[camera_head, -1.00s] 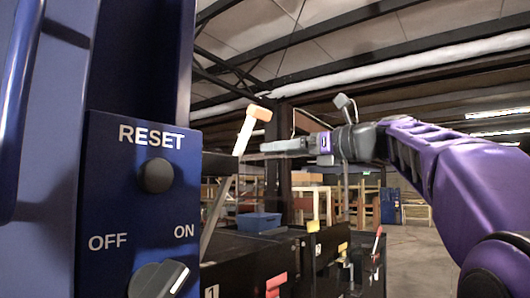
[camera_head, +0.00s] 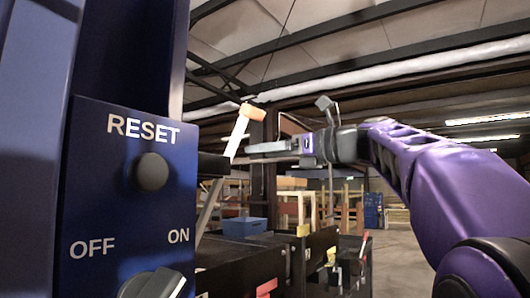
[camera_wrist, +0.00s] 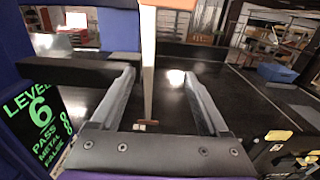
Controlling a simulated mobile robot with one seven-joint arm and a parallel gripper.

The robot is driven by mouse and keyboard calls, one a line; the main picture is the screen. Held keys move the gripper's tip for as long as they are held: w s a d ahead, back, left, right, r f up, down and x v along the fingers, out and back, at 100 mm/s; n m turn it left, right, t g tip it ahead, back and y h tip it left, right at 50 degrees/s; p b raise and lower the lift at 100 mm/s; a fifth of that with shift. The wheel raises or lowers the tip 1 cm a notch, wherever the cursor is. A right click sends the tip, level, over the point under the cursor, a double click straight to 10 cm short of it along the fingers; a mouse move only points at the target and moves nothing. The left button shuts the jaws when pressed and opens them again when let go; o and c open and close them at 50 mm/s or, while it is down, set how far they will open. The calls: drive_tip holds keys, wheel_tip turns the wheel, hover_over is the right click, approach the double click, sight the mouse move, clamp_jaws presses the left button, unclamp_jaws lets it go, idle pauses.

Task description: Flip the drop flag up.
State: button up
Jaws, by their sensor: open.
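The drop flag (camera_head: 238,135) is a pale bar with an orange head, leaning up on a grey rod (camera_head: 209,207) left of my gripper in the head view. My gripper (camera_head: 250,150) points left toward the bar, with its tips close beside it. In the wrist view my gripper (camera_wrist: 157,75) has its two grey fingers spread and empty. There the pale, orange-edged bar of the flag (camera_wrist: 148,60) stands upright between the fingertips in the picture. I cannot tell if it lies between them in depth or touches them.
A blue panel with a RESET button (camera_head: 151,172) and an OFF/ON knob (camera_head: 154,285) stands close at the left. A blue bin (camera_head: 244,227) sits behind. Open floor shows at the right.

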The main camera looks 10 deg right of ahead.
clamp_jaws()
idle(1.0)
drive_tip(key=shift+o, duration=2.2)
unclamp_jaws()
